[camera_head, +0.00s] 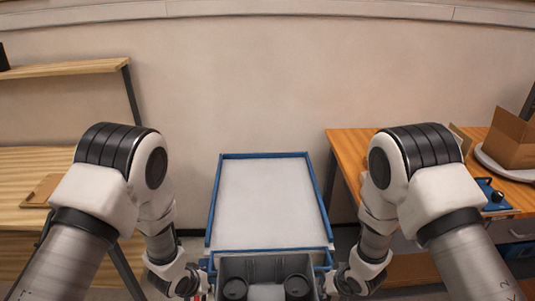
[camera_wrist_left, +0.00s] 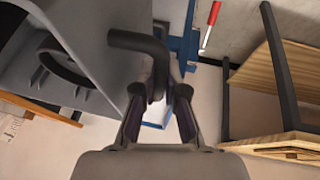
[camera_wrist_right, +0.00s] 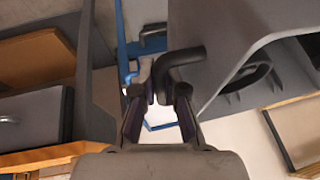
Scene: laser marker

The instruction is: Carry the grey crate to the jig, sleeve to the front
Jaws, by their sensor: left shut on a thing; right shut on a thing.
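The grey crate (camera_head: 266,264) is at the bottom centre of the head view, with two dark round things (camera_head: 234,288) inside, cut off by the frame edge. Its grey wall fills the upper left of the left wrist view (camera_wrist_left: 90,30) and the upper right of the right wrist view (camera_wrist_right: 220,40). My left gripper (camera_wrist_left: 160,92) is shut on a dark bent handle (camera_wrist_left: 140,40) at the crate's left side. My right gripper (camera_wrist_right: 162,92) is shut on the matching handle (camera_wrist_right: 185,56) at its right side. I cannot make out the jig or the sleeve for certain.
A blue-rimmed cart with a white top (camera_head: 212,200) stands just beyond the crate, its top bare. A wooden table (camera_head: 350,145) at right carries a cardboard box (camera_head: 512,138) and a blue device (camera_head: 492,194). A wooden bench (camera_head: 20,170) and shelf (camera_head: 60,68) stand at left.

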